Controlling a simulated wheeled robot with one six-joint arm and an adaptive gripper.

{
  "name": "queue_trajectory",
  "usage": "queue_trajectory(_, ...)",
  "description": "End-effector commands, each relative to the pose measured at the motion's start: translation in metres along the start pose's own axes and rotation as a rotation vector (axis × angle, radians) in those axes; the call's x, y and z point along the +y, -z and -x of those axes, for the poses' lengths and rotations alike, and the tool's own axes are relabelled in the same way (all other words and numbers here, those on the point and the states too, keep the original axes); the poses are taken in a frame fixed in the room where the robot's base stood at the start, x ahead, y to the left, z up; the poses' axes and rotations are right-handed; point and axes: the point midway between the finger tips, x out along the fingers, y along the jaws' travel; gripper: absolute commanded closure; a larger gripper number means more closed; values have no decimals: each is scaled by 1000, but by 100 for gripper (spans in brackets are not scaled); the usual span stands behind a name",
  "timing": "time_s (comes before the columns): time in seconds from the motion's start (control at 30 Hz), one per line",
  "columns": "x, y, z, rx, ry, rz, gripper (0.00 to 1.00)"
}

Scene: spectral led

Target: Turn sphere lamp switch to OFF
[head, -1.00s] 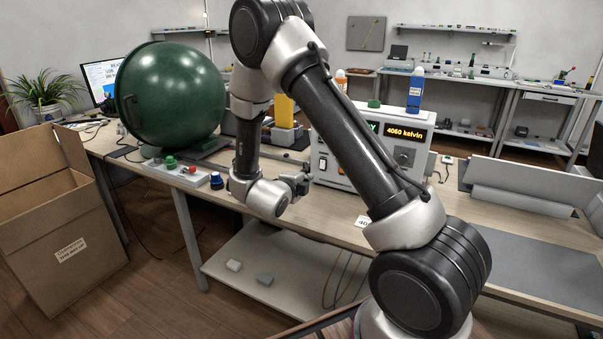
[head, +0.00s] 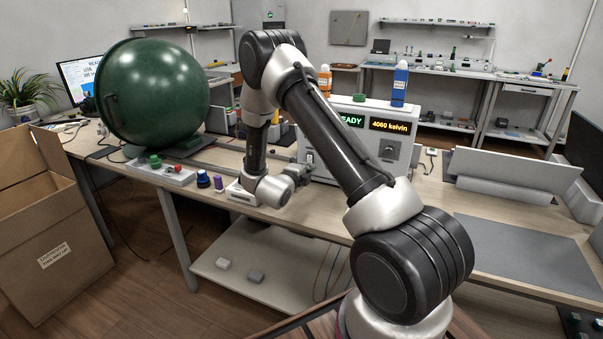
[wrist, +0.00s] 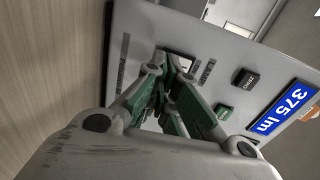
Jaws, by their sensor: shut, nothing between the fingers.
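The grey instrument box (head: 345,150) stands on the bench with lit displays reading READY and 4060 kelvin. A small switch (head: 310,158) shows on the left of its front panel. My gripper (head: 303,174) is at the lower left of that panel. In the wrist view my gripper (wrist: 172,85) is shut and empty, its fingers pointing at the panel (wrist: 150,30). A pale switch plate (wrist: 180,62) lies just beyond the fingertips and is partly covered by them. I cannot tell the switch's position or whether the fingers touch it. The green sphere (head: 155,95) stands to the left.
A control strip (head: 160,172), dark blue-capped item (head: 203,179) and purple item (head: 218,183) are along the bench's front edge.

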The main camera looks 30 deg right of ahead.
Motion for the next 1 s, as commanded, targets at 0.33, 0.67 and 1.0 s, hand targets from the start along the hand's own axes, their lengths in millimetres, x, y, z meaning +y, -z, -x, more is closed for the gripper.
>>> queue_trajectory(0.33,0,0,-10,0,1,1,100)
queue_trajectory(0.67,7,0,-24,0,0,1,100)
queue_trajectory(1.0,7,0,-27,1,1,-1,100)
